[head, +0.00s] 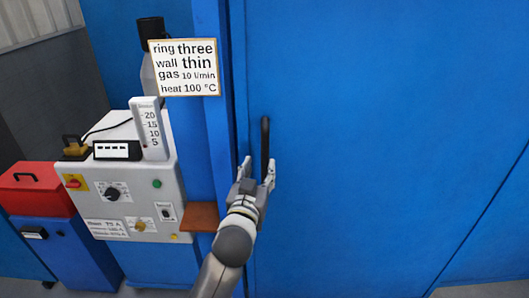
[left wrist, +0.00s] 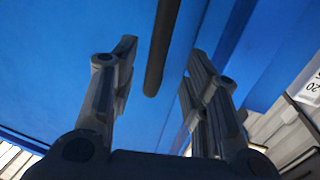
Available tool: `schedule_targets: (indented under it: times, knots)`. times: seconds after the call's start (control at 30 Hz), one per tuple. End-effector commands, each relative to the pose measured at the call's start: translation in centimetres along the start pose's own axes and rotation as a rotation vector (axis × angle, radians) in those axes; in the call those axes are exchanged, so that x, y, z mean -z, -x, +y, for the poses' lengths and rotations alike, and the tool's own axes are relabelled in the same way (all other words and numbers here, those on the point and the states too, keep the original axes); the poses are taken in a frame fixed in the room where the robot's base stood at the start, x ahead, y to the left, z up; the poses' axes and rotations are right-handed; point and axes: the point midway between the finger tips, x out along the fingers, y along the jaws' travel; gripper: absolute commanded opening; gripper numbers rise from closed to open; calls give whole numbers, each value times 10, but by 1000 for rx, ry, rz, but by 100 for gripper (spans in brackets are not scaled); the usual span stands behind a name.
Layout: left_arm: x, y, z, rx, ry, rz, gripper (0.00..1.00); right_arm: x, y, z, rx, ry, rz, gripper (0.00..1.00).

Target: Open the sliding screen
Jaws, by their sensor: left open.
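The sliding screen (head: 370,120) is a large flat blue panel filling the right of the head view. It also fills much of the left wrist view (left wrist: 60,60). A dark upright bar handle (head: 265,140) sits near its left edge. My left gripper (head: 258,170) is open at the lower part of the handle, with a fingertip on either side of it in the head view. In the left wrist view the handle (left wrist: 160,50) shows between the spread fingers, with space on both sides. Contact with the handle cannot be told. My right gripper is not in view.
Left of the screen stands a grey control box (head: 135,190) with knobs, a flow gauge (head: 149,128) and a small brown shelf (head: 200,217) close to my left arm. A sign (head: 184,68) hangs above. A red box (head: 37,188) is at far left.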

Motion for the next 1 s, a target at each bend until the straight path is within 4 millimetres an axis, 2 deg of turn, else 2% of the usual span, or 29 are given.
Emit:
schedule_targets:
  times: [0.3, 0.5, 0.7, 1.0]
  knots:
    - [2, -47, 0, 0, -1, -2, 42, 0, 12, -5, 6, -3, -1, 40]
    - [1, -68, 0, 0, -1, -1, 42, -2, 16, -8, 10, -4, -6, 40]
    - [0, -77, 0, 0, -1, -1, 42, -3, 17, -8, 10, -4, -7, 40]
    - [0, -79, 0, 0, -1, -1, 42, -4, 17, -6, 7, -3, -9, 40]
